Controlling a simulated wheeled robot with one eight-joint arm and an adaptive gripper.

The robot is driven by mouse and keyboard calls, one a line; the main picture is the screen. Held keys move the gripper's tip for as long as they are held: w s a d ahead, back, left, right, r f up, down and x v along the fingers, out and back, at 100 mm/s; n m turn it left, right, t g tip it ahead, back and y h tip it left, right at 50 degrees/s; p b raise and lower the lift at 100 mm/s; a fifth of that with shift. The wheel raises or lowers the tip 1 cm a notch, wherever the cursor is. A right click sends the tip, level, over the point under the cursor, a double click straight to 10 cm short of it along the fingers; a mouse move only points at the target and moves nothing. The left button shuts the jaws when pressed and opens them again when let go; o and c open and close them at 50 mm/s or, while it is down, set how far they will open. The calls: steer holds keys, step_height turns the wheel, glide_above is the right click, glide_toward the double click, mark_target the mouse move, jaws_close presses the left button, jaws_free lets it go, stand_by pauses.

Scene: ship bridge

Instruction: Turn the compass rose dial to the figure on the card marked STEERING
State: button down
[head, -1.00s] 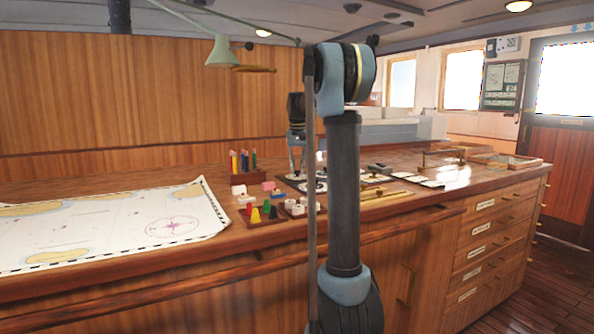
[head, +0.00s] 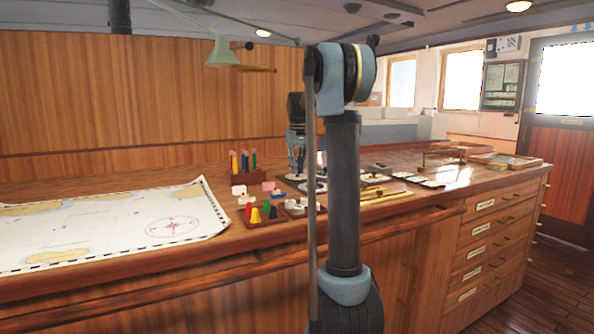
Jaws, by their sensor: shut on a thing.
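My gripper (head: 296,168) points down at the left part of a dark panel with pale round dials (head: 319,187), behind my upright arm link. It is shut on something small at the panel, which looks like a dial. The fingertips and the dial's markings are too small to read, so I cannot tell its setting. Several white cards (head: 421,181) lie on the counter to the right. No writing on them is legible, and I cannot tell which is marked STEERING. My arm link hides part of the panel.
A rack of coloured pegs (head: 245,173), a tray of coloured cones (head: 259,214) and small pink and white blocks (head: 268,186) crowd the left side of the panel. A chart (head: 110,225) covers the counter's left. Brass instruments (head: 384,195) lie to the right.

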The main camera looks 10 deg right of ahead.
steer(key=shift+w, duration=0.15)
steer(key=c, duration=1.4)
jaws_free()
steer(key=shift+c, duration=0.2)
steer(key=shift+r, duration=0.1)
step_height(320, 180, up, 12)
steer(key=shift+f, duration=0.2)
